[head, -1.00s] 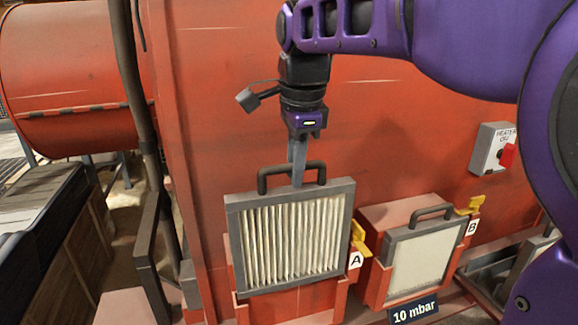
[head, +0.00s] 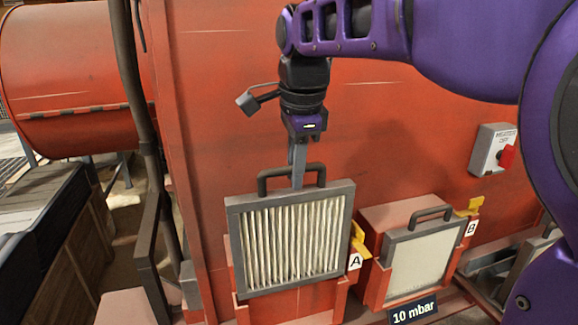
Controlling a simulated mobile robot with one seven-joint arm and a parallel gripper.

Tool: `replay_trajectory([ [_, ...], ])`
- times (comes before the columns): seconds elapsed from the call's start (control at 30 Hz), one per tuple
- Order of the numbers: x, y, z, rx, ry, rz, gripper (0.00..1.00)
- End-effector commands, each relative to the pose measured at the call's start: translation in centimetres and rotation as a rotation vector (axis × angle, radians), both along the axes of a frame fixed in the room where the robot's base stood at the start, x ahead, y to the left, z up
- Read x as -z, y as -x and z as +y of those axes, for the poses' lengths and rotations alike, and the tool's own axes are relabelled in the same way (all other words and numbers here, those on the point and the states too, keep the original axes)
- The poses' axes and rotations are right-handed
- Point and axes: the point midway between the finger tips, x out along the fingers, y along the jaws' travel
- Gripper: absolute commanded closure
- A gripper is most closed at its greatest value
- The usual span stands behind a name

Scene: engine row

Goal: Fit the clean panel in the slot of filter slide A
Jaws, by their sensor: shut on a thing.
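The clean panel (head: 290,240) has a grey frame, cream pleats and a dark top handle. It hangs upright at filter slide A (head: 285,305), the red housing with the A label. Most of the panel's pleated face stands above the housing's front lip, and its bottom edge is at that lip. I cannot tell how far it is inside the slot, which the panel hides. My gripper (head: 298,178) points down and is shut on the panel's handle. A yellow latch (head: 358,240) sits beside the panel's right edge, by the A label.
Filter slide B (head: 372,285) stands to the right, holding a grey-framed panel (head: 420,262) with a yellow latch (head: 469,207). A 10 mbar sign (head: 413,309) is below it. A heater switch box (head: 494,150) is on the red wall. A dark post (head: 150,240) stands left of slide A.

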Motion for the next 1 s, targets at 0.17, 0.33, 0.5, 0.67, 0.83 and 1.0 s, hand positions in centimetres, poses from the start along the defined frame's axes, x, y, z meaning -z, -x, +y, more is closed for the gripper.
replay_trajectory([
  [0.17, -0.11, -0.03, 0.01, 0.000, -0.001, -0.003, 1.00],
  [0.33, -0.15, -0.02, 0.01, 0.000, -0.001, -0.003, 1.00],
  [0.5, -0.16, -0.02, 0.02, 0.000, -0.001, -0.003, 1.00],
  [0.67, -0.10, -0.03, 0.01, 0.000, -0.001, -0.003, 1.00],
  [0.83, 0.03, -0.02, 0.01, 0.000, -0.001, -0.003, 1.00],
  [1.0, 0.45, -0.03, 0.01, 0.000, -0.001, -0.003, 1.00],
])
